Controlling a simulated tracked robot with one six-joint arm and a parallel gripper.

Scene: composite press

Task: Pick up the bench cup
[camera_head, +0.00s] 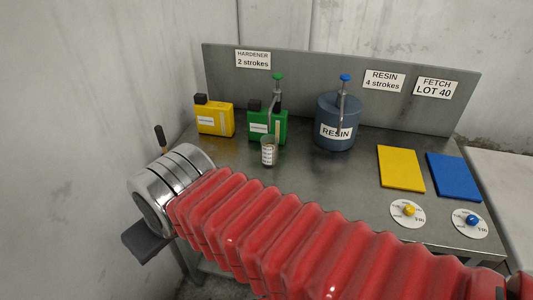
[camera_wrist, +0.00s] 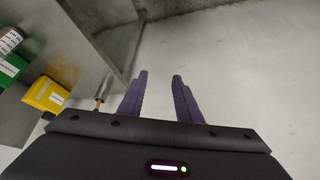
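The bench cup (camera_head: 268,152) is a small, clear, upright cup with markings on its side. It stands on the grey metal bench (camera_head: 330,183) in front of the green container. In the wrist view a small part of what looks like the cup (camera_wrist: 10,40) shows at the upper left edge. My gripper (camera_wrist: 160,76) shows in the wrist view with its two purple fingers apart and nothing between them. It points at the pale wall, well to the side of the cup. In the head view my red arm crosses the front, and the fingers are hidden.
A yellow container (camera_head: 214,118), a green container (camera_head: 267,125) with a pump and a resin drum (camera_head: 338,122) stand behind the cup. Yellow (camera_head: 400,168) and blue (camera_head: 456,176) sheets and two dials lie at right. The bench's middle is clear.

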